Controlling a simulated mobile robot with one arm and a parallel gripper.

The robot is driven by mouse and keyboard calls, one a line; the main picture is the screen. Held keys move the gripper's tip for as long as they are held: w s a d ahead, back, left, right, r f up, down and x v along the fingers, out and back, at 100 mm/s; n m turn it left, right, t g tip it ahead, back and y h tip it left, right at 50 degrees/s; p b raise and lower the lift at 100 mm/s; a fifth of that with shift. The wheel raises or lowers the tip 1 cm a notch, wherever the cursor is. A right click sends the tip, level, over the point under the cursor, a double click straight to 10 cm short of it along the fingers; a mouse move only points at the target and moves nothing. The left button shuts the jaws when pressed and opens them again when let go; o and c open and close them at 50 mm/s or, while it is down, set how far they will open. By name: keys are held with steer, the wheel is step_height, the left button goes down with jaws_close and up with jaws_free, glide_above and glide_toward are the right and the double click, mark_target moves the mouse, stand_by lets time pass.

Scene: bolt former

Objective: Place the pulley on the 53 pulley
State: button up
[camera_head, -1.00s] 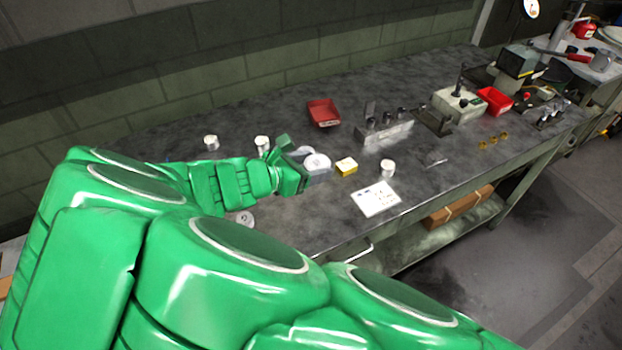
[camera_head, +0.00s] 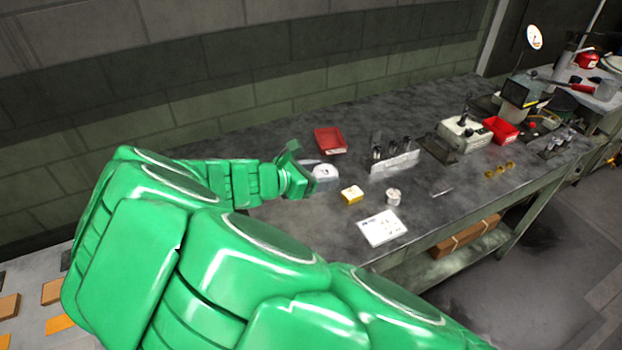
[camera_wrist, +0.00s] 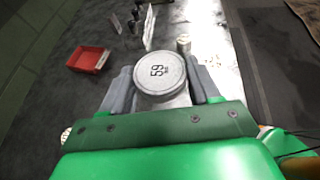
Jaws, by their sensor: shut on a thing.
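A round pale grey pulley (camera_wrist: 160,72) marked "59" sits between the two grey fingers of my gripper (camera_wrist: 161,86) in the wrist view. My gripper is shut on it, with a finger on each side. No pulley marked 53 can be made out; my arm covers much of the bench's left part.
A red tray (camera_head: 330,140) lies behind the gripper.

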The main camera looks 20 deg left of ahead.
steer(key=shift+w+a+f, duration=1.2)
steer(key=shift+w+f, duration=0.35)
steer(key=shift+w, duration=0.35)
steer(key=shift+w+a+f, duration=1.15)
steer(key=shift+w+f, duration=0.4)
steer(key=shift+w, duration=0.3)
steer(key=shift+w+a+f, duration=1.2)
steer(key=shift+w+f, duration=0.35)
steer(key=shift+w, duration=0.35)
steer(key=shift+w+a+f, duration=0.1)
steer(key=shift+w+f, duration=0.15)
steer(key=shift+f, duration=1.6)
steer(key=shift+f, duration=0.1)
steer(key=o, duration=1.2)
steer(key=shift+c, duration=0.2)
